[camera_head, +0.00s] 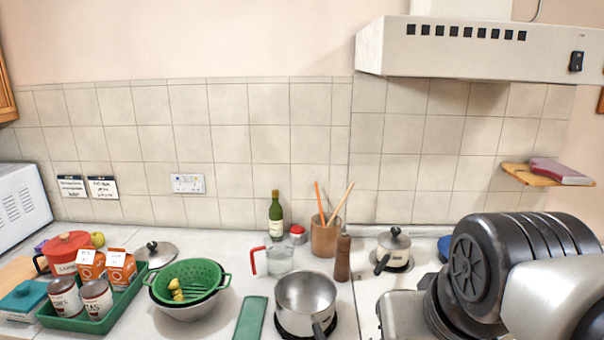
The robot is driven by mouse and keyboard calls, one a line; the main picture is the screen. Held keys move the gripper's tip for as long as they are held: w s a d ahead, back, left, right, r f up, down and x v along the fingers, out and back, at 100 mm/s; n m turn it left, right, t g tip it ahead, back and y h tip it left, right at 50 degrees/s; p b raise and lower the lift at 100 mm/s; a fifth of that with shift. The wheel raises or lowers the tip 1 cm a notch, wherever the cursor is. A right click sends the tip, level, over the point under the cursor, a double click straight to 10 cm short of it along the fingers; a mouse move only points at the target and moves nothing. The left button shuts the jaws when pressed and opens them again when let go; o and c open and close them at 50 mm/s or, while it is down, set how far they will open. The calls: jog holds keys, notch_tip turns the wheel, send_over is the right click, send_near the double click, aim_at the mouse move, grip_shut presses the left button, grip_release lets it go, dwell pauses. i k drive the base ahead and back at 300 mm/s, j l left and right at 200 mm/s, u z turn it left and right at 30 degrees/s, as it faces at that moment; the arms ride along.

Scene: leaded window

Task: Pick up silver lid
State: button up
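A silver lid (157,254) with a dark knob lies on the counter at the left, behind the green colander and to the right of the orange cartons. Its lower right edge is close to the colander rim in the picture. A second silver lid with a black knob (394,238) sits on a small pan to the right. My arm fills the lower right of the view as dark and silver links. My gripper's fingers do not show, so its state and its distance from the lid are hidden.
The green colander (187,281) sits in a metal bowl. A green tray (95,322) holds cans and cartons. A steel saucepan (305,297), a jug (279,260), a bottle (275,217) and a pepper mill (342,258) stand mid-counter. The range hood (475,50) overhangs the right.

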aim_at(160, 254)
jog(key=u, duration=1.25)
jog(key=z, duration=0.8)
jog(key=i+j+z, duration=0.1)
jog(key=j, duration=0.45)
jog(key=i+j, duration=0.2)
jog(key=j, duration=0.4)
jog(key=i+j+z, duration=0.15)
jog(key=j, duration=0.4)
jog(key=i+j+z, duration=0.1)
jog(key=j, duration=0.5)
jog(key=i+j, duration=0.15)
jog(key=j, duration=0.45)
jog(key=i+j+z, duration=0.15)
jog(key=j, duration=0.4)
jog(key=k, duration=0.05)
